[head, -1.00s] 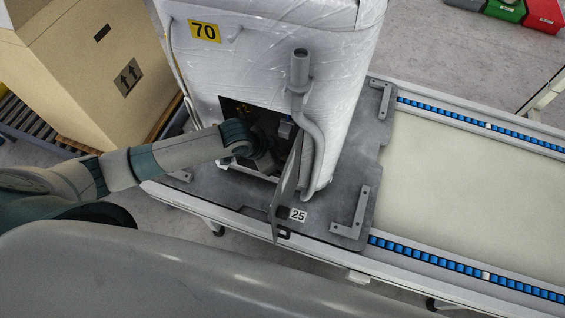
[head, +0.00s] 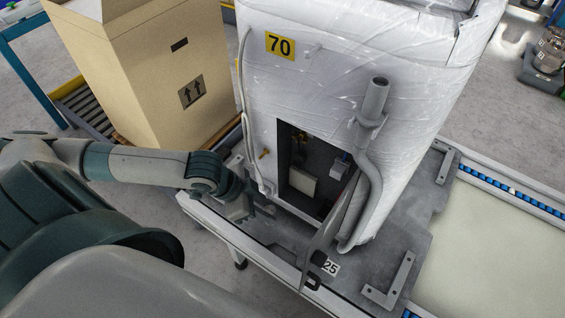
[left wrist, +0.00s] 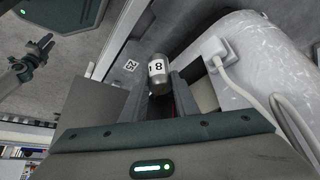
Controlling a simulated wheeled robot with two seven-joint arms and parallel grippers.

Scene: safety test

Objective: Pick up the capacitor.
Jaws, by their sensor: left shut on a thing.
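The capacitor (left wrist: 157,69), a silver cylinder with a white label marked 8, shows in the left wrist view between my left gripper's fingers. My left gripper (head: 247,207) is shut on it, outside and left of the opening in the wrapped unit (head: 330,95). In the head view I cannot make out the capacitor. The opening (head: 308,163) shows a pale box and a small grey-blue part inside. What looks like my right gripper (left wrist: 35,58) shows small at the upper left of the left wrist view; its jaw state is unclear.
An open door panel (head: 328,232) juts out at the opening's right side, with a thick grey pipe (head: 371,165) beside it. The unit stands on a dark plate (head: 420,215) on a conveyor (head: 500,250). A cardboard box (head: 150,75) stands at left.

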